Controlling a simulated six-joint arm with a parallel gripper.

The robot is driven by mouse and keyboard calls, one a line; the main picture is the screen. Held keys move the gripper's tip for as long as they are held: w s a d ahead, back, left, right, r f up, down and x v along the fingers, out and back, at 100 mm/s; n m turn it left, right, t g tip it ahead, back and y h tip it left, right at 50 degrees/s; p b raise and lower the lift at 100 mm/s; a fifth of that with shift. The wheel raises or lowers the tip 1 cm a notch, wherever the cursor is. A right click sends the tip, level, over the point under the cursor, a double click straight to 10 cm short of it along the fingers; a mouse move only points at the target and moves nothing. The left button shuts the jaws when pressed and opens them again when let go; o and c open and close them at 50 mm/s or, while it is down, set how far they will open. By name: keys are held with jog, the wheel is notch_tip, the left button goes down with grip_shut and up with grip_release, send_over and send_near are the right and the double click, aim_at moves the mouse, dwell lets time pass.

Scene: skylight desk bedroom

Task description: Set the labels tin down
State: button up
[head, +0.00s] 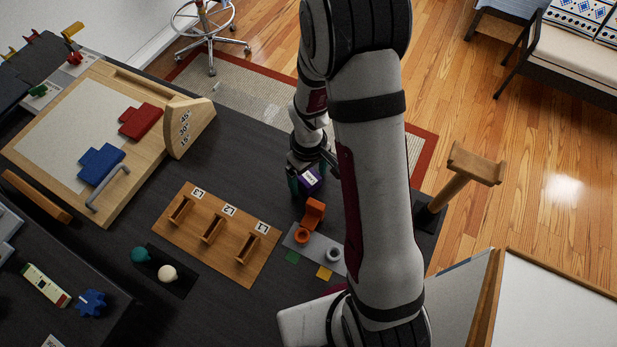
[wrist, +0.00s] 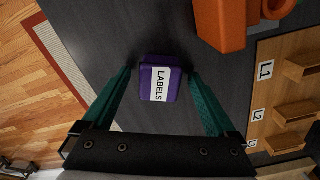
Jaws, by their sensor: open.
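The labels tin (wrist: 158,80) is a small purple box with a white label reading LABELS. In the wrist view it sits between the tips of my two green fingers, with a dark gap at its left side and little or none at its right. My gripper (wrist: 155,85) is open. In the head view the tin (head: 310,179) shows at my gripper (head: 308,182), over the dark desk; part of it is hidden by my arm. I cannot tell for sure whether its underside rests on the desk.
An orange holder (head: 314,213) on a grey plate stands close by. A wooden board (head: 190,245) with slots marked L1, L2 and L3 lies to the left. A wooden post stand (head: 462,180) is at the right. Dark desk is clear left of the tin.

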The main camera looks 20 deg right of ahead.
grip_shut()
dwell(0.3)
jog(key=r, duration=0.4)
jog(key=shift+d+r, duration=0.2)
jog(key=shift+r, duration=0.1)
jog(key=s+d+r, duration=0.6)
jog(key=d+r, duration=0.1)
jog(key=d, duration=0.2)
jog(key=n, duration=0.4)
send_near(310, 177)
jog(key=s+a+r, duration=0.1)
jog(key=s+a, duration=0.5)
jog(key=a, duration=0.1)
jog(key=a+f, duration=0.2)
jog(key=a, duration=0.1)
jog(key=a+f, duration=0.2)
jog(key=a, duration=0.2)
jog(key=a+f, duration=0.2)
jog(key=a, duration=0.2)
jog(key=shift+f, duration=0.25)
jog(key=f, duration=0.4)
jog(key=shift+w+a, duration=0.1)
jog(key=shift+a, duration=0.1)
